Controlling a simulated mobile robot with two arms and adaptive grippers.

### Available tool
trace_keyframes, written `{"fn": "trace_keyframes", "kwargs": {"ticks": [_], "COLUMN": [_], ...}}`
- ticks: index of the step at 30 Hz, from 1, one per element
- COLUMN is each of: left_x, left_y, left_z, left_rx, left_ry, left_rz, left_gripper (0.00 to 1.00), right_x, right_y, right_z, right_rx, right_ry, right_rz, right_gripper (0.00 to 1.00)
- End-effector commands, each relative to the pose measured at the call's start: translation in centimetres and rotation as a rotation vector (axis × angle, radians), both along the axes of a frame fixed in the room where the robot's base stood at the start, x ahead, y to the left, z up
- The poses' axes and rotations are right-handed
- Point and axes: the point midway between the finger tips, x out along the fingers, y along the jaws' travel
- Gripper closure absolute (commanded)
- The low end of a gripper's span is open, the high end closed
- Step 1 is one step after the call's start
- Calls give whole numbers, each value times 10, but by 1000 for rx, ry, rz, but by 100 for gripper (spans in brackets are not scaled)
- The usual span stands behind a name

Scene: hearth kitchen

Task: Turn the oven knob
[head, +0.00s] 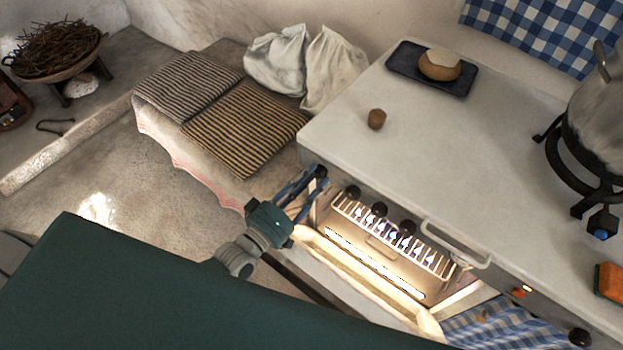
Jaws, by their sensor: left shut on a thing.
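The oven (330,206) is set in the front of the white counter, its inside brightly lit with a white wire rack (437,262). A row of dark round knobs (379,209) runs along the front edge above it. My left gripper (316,177) is at the left end of this row, its blue fingers shut on the leftmost dark oven knob (321,171). The fingers partly hide this knob, and its turn angle cannot be read. My right gripper is not in view.
A white bar handle (455,245) juts from the counter front. A small brown cork-like piece (376,119) and a dark tray (405,62) with a bread roll (440,66) lie on the counter. A pot (595,125) stands at right. Folded striped cloths (245,130) lie left of the counter.

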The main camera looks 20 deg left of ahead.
Motion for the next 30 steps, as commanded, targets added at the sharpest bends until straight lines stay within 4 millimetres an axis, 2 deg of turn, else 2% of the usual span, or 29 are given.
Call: {"fn": "trace_keyframes", "kwargs": {"ticks": [7,8,10,11,22,26,30], "left_x": [-1,-1,-1,-1,-6,-25,-54], "left_y": [-1,-1,-1,-1,2,9,19], "left_z": [-2,-2,-2,-2,-2,-2,-3], "left_rx": [2,2,3,3,3,4,4], "left_ry": [5,5,5,4,2,5,6], "left_rz": [-2,-2,-2,-2,-1,-1,-2], "left_gripper": [96,68,54,51,51,51,51], "right_x": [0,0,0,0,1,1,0], "right_y": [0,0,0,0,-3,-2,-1], "right_z": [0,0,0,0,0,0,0], "right_rx": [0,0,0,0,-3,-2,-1], "right_ry": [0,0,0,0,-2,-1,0], "right_rz": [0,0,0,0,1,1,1], "right_gripper": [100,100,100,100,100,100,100]}}
